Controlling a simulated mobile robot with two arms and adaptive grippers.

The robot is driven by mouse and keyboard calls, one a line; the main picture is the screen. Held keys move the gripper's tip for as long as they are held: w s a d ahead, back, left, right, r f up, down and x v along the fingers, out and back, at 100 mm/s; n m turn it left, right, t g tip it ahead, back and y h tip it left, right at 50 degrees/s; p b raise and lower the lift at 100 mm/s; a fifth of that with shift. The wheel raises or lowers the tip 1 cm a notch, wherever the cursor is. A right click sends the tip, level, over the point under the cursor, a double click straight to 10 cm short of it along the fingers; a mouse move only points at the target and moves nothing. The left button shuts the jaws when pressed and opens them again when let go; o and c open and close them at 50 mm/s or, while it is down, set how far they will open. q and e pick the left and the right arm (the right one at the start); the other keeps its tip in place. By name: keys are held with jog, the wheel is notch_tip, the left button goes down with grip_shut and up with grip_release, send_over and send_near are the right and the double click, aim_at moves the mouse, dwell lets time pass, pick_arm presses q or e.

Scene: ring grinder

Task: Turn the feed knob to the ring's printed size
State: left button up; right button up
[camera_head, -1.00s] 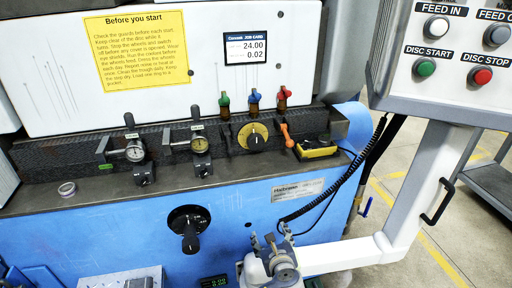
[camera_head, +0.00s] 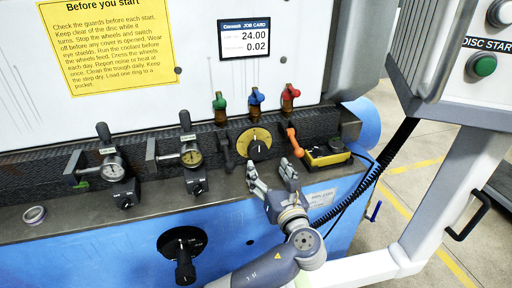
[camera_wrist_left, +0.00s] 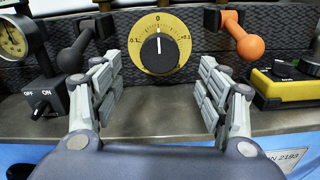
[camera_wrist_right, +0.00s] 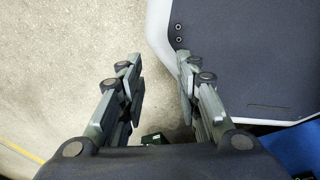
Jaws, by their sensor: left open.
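A yellow round dial (camera_head: 267,135) with a black knob (camera_head: 259,149) is on the dark rail of the machine. In the left wrist view the knob (camera_wrist_left: 159,53) has its white mark pointing up at 0, between 0.1 marks. My left gripper (camera_head: 272,180) is open and empty, below and in front of this dial, apart from it. A second black knob (camera_head: 184,268) on a black dial is on the blue front; its scale is too small to read. A metal ring (camera_head: 34,214) lies on the ledge at left. My right gripper (camera_wrist_right: 157,70) is open and empty over the floor.
A job card screen (camera_head: 244,39) reads 24.00 and 0.02. Two gauges (camera_head: 112,168) and (camera_head: 191,156) stand left of the dial. An orange-knobbed lever (camera_head: 296,143) and a yellow-black box (camera_head: 325,154) are close at its right. A coiled cable hangs beyond.

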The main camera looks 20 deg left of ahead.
aim_at(259, 153)
pick_arm(q)
jog(key=x, duration=0.4)
jog(key=shift+w+a+r, duration=0.15)
jog(key=shift+w+a, duration=0.1)
jog(key=shift+w, duration=0.05)
jog(key=x, duration=0.2)
jog(key=shift+w+a, duration=0.25)
jog(key=shift+w, duration=0.05)
jog(key=shift+x, duration=0.85)
jog(key=c, duration=0.9)
jog(key=shift+c, duration=0.9)
pick_arm(e)
jog(key=s+d, duration=0.1)
jog(key=s, duration=0.1)
jog(key=shift+s+d+r, duration=0.2)
jog(key=shift+s+d, duration=0.15)
